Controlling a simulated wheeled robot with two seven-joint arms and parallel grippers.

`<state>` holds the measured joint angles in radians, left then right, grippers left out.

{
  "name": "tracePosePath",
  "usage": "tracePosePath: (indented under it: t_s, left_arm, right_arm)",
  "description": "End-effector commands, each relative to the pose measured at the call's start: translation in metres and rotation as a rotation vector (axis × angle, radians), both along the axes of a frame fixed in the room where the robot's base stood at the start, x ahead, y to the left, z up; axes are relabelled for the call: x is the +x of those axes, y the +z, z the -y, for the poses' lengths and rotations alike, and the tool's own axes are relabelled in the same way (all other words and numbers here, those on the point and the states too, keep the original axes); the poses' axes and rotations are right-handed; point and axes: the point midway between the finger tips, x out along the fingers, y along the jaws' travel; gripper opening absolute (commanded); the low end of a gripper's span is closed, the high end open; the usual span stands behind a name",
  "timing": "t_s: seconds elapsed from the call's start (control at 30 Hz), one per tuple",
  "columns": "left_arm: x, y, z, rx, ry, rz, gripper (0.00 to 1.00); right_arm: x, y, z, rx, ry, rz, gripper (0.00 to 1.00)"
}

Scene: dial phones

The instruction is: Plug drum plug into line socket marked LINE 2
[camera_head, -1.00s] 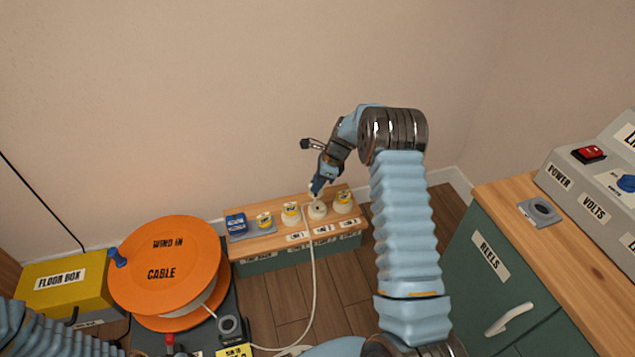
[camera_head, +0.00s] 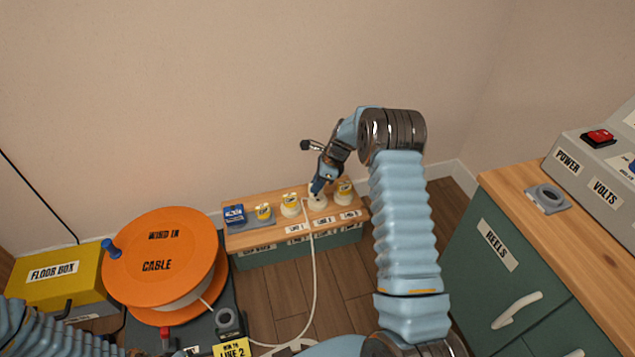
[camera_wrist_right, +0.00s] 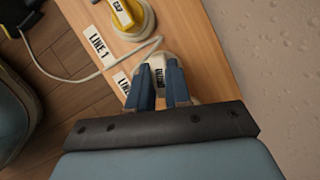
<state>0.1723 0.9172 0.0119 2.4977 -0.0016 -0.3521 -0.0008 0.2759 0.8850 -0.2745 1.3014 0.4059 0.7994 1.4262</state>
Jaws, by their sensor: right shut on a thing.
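My right gripper (camera_head: 316,190) is at the middle socket of the low wooden bench, pointing down. It is shut on the drum plug (camera_wrist_right: 159,76), a white plug lettered DRUM between the blue fingers in the wrist view. The round white line socket (camera_head: 318,204) lies right under the plug, behind the label LINE 2 (camera_head: 323,221). Whether the plug is fully seated cannot be told; the fingers hide the contact. A white cable (camera_head: 314,270) runs from the plug down to the orange drum (camera_head: 160,255). My left gripper is out of view.
Yellow-capped sockets stand on both sides, at LINE 1 (camera_head: 290,208) and LINE 3 (camera_head: 344,194). A green cabinet (camera_head: 490,270) stands right; a yellow floor box (camera_head: 50,285) stands left.

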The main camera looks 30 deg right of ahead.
Motion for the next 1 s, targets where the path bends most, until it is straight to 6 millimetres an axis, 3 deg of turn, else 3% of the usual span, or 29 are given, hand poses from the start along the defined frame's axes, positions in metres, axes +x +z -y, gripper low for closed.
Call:
tracePosePath:
  t_s: [0.03, 1.0]
  left_arm:
    - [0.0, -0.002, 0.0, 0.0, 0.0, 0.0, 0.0]
    - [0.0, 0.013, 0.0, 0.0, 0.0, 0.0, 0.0]
  right_arm:
    - [-0.005, -0.01, 0.0, -0.001, 0.001, -0.015, 0.0]
    - [-0.013, -0.007, 0.008, -0.044, 0.0, -0.056, 0.0]
